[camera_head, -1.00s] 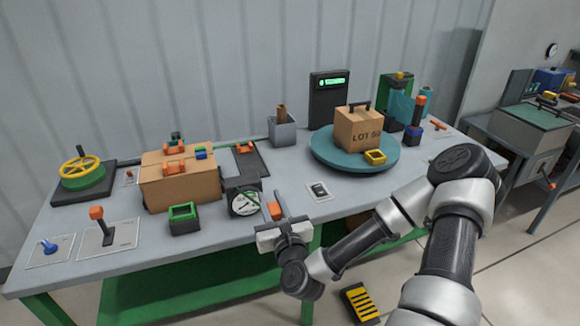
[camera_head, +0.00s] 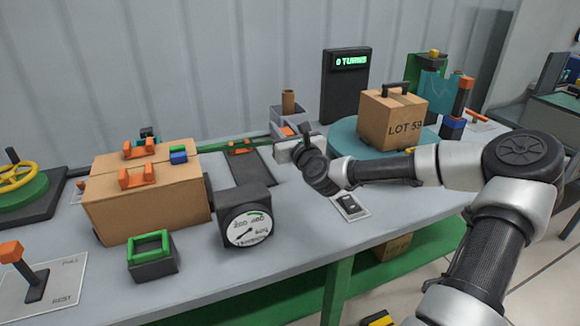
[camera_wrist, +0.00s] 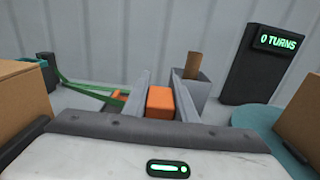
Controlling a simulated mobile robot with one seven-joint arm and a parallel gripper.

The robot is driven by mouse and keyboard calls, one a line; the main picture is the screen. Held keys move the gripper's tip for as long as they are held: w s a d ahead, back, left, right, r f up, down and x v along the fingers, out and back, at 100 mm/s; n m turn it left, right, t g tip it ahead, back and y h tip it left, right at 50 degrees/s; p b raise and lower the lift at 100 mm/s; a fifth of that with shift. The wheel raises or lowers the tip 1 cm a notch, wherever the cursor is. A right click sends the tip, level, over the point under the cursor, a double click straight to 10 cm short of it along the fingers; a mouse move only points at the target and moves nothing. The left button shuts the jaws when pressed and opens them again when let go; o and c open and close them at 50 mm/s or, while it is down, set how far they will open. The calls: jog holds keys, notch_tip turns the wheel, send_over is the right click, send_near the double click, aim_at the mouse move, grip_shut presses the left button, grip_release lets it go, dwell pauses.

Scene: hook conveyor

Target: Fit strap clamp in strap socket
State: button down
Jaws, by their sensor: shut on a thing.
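My gripper (camera_wrist: 160,84) is shut on an orange block, which I take to be the strap clamp (camera_wrist: 160,103). The block sits between the two grey fingers in the wrist view. In the head view my gripper (camera_head: 287,138) is over the back of the table, in front of the grey holder; a bit of orange shows at its fingers. A green strap (camera_wrist: 88,91) runs left of the fingers. A dark plate with an orange piece (camera_head: 240,151) lies left of my gripper and may bear the strap socket; I cannot tell.
A carton with orange brackets (camera_head: 150,205) and a dial gauge (camera_head: 246,225) stand left of my arm. The grey holder (camera_head: 291,116) has a brown stick in it. A "0 TURNS" display (camera_head: 345,85) and the LOT carton (camera_head: 392,118) on a teal turntable (camera_head: 345,138) are at right.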

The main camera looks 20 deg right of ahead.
notch_tip(320, 180, down, 9)
jog(key=shift+s+r+b, duration=0.1)
jog(key=shift+r+b, duration=0.1)
jog(key=shift+b, duration=0.75)
jog(key=shift+f, duration=0.1)
jog(key=shift+f, duration=0.15)
jog(key=c, duration=1.5)
grip_release()
jog(key=shift+o, duration=0.2)
